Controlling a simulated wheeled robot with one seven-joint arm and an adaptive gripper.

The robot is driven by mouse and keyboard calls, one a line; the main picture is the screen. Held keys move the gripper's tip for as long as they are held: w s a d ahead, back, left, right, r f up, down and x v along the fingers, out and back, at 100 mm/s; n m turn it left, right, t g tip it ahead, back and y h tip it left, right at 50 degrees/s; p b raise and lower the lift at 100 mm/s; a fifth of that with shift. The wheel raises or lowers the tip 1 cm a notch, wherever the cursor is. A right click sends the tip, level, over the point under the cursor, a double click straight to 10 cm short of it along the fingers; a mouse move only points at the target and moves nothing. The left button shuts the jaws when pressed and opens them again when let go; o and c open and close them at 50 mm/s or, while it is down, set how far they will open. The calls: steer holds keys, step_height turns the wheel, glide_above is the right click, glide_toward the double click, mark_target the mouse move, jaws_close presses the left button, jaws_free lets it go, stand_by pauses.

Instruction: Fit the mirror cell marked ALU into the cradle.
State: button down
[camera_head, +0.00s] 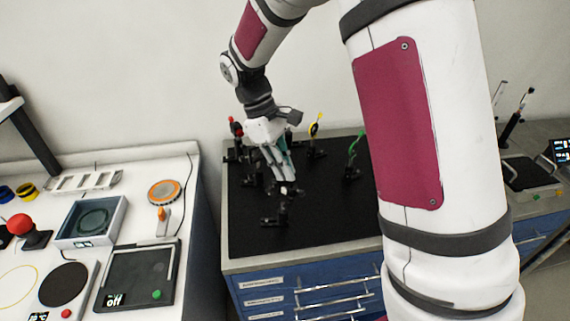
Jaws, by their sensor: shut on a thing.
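My gripper (285,179) points down over the left part of the black bench top (325,228). It is shut on a small dark piece (287,190), probably the mirror cell. The piece is mostly hidden, and no ALU mark can be read. A black mount (280,211), possibly the cradle, stands on the bench top just below the fingertips. I cannot tell whether the piece touches it.
Holders with red (236,127), yellow (315,126) and green (355,142) parts stand around the gripper. My own arm hides the bench top's right side. The front of the bench top is clear. A white bench (182,172) with instruments is at left.

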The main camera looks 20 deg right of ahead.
steer(key=shift+f, duration=0.6)
steer(key=shift+r, duration=0.2)
steer(key=shift+r, duration=0.85)
